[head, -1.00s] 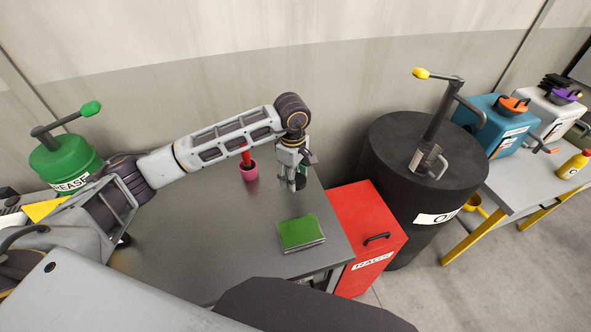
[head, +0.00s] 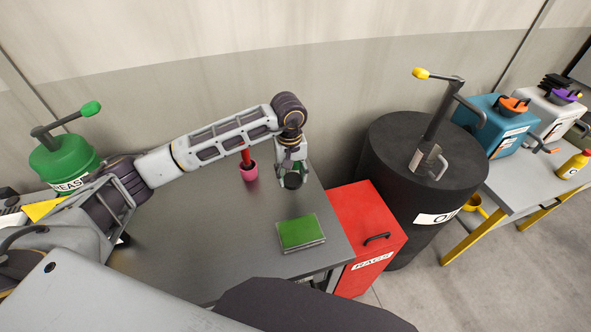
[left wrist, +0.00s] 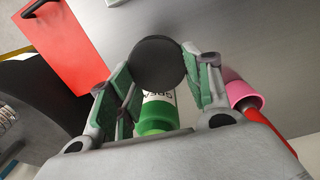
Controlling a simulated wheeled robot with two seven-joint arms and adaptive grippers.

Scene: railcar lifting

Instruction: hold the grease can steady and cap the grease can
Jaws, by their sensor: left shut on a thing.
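Whether the can touches the table is hidden. My right gripper is in neither view.
A green flat block (head: 301,232) lies nearer the front edge. A red rags bin (head: 368,232) and a black oil drum (head: 425,165) stand right of the table. A large green grease container (head: 65,160) is left.

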